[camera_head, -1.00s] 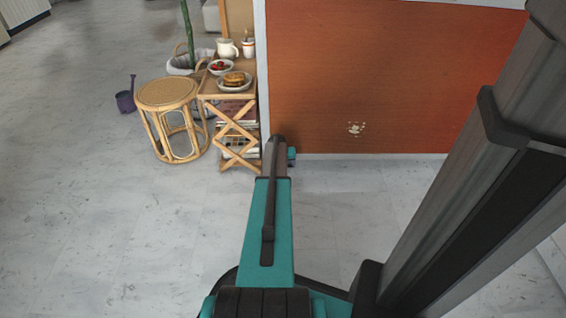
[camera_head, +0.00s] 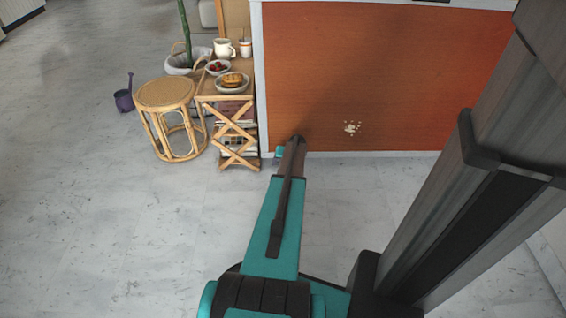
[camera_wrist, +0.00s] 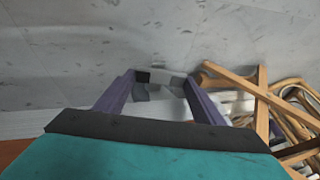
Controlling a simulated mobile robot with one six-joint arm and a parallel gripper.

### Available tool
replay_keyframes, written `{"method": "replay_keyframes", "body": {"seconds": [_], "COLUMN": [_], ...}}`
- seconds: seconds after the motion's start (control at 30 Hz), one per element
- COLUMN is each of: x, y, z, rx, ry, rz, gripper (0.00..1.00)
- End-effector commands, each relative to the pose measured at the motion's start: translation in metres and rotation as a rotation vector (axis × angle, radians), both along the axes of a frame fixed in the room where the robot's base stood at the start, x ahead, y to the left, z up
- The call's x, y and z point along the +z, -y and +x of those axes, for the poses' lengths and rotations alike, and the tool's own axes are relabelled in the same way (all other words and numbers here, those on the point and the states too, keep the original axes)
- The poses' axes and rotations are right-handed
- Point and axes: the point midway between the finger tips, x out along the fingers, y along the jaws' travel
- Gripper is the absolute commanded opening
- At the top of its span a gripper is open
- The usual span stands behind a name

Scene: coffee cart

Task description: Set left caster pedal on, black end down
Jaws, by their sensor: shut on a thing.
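My gripper (camera_wrist: 158,84) shows in the wrist view, its two purple fingers reaching up the picture. It is shut on a small rocker-like piece, which appears to be the caster pedal (camera_wrist: 172,78). The piece has a dark end (camera_wrist: 143,77) at left and a pale part at right. Its tilt is too small to tell. In the head view the arm reaches to the foot of the orange panel (camera_head: 390,80), and the fingers and pedal are hidden behind the arm's end.
A wooden folding stand (camera_head: 228,97) holding dishes is left of the panel, and its crossed legs (camera_wrist: 240,80) show close to the right finger in the wrist view. A rattan stool (camera_head: 165,95) and purple watering can (camera_head: 124,100) are farther left. Floor (camera_head: 90,220) is clear at left.

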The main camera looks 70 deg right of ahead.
Motion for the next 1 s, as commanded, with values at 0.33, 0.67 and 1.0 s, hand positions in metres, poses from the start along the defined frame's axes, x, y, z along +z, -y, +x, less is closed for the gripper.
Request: {"method": "replay_keyframes", "body": {"seconds": [0.33,0.67,1.0], "x": [-0.002,-0.001,0.008], "y": [-0.007,-0.004,-0.005], "z": [0.006,0.004,0.0], "rx": [0.006,0.004,0.002], "ry": [0.011,0.008,0.007], "rz": [0.017,0.012,0.009], "gripper": [0.4,0.81,0.81]}}
